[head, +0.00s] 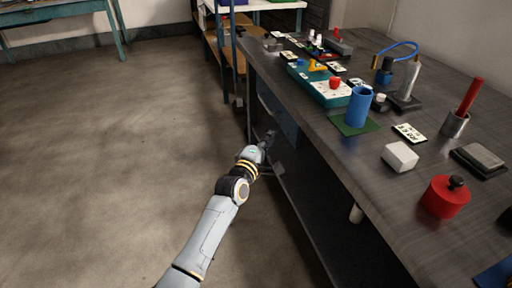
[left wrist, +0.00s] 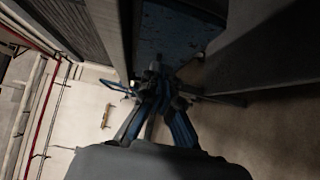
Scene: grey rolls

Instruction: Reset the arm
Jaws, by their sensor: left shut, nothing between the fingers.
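My left arm reaches up from the bottom of the head view, and its gripper (head: 270,138) hangs beside the near left edge of the dark workbench (head: 330,160), below the level of its top. In the left wrist view the gripper (left wrist: 158,78) shows with its fingers together and nothing between them. Dark panels and a blue surface of the bench area fill the space beyond the fingers. Whether the gripper touches the bench cannot be told. My right gripper is not in either view.
On the bench stand a blue cylinder (head: 359,106) on a green mat, a white block (head: 400,156), a red round pot (head: 446,197) and a teal tray (head: 322,88). A teal table (head: 60,12) stands at the far left. The floor (head: 110,150) left of my arm is clear.

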